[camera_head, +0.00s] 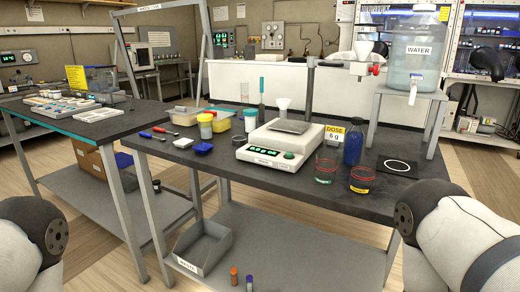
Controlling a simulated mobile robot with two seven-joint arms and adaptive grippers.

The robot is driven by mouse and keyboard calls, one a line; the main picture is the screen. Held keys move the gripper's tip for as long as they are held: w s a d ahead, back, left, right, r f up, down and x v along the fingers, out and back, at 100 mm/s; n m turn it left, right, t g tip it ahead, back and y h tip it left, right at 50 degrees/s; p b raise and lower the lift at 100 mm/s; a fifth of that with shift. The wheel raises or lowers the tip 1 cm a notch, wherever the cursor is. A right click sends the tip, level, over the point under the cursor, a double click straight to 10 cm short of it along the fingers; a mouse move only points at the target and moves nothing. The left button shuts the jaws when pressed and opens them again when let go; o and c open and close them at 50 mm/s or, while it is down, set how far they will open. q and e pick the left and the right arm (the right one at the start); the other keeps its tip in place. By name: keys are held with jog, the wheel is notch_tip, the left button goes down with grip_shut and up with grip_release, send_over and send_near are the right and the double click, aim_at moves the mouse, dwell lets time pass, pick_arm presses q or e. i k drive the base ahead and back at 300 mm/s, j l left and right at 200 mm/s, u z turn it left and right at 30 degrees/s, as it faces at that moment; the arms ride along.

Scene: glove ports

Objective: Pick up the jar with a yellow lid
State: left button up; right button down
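The jar with a yellow lid (206,130) stands upright on the dark bench, left of the white scale. Its body looks pale, and its lid is at the top. Parts of my two arms show at the left and right edges, well apart from the jar. Neither gripper is in view.
A white scale (272,157) fills the middle of the bench (300,192). Red-banded beakers (326,168), a blue bottle (353,145) and a water tank (414,45) stand to the right.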

aim_at(206, 128)
jog(key=i+l+z, duration=0.15)
jog(key=i, duration=0.8)
